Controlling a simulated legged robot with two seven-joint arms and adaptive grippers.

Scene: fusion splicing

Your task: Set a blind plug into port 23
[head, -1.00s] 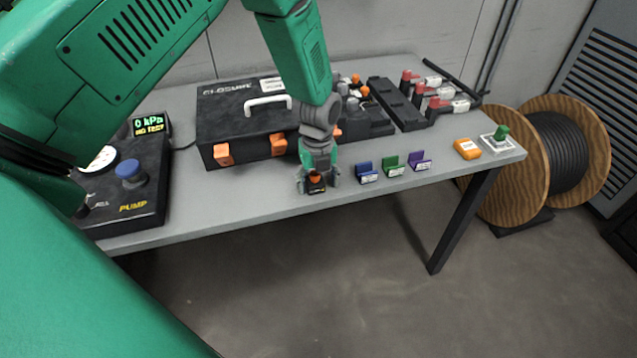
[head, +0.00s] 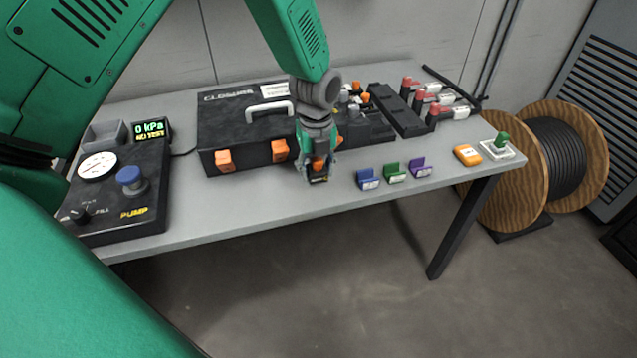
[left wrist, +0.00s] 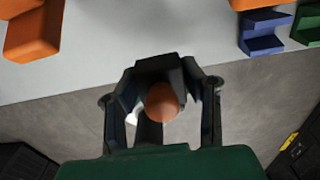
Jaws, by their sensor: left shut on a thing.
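My left gripper (head: 318,176) is over the front of the table, in front of the black closure case (head: 245,115). It is shut on a dark piece with a rounded orange top (left wrist: 162,101), which looks like the blind plug. In the left wrist view the orange top sits between the fingers, against a dark block. I cannot tell whether the piece is clear of the table. Behind my gripper is a black fixture with grey and orange parts (head: 354,92); my arm hides part of it. No port number is readable. My right gripper is not in view.
Blue (head: 368,180), green (head: 394,173) and purple (head: 420,169) labelled holders stand right of my gripper. A pump unit (head: 120,192) is at the left. Red-handled clamps (head: 433,107) are at the back right. An orange box (head: 467,154) lies near the right edge.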

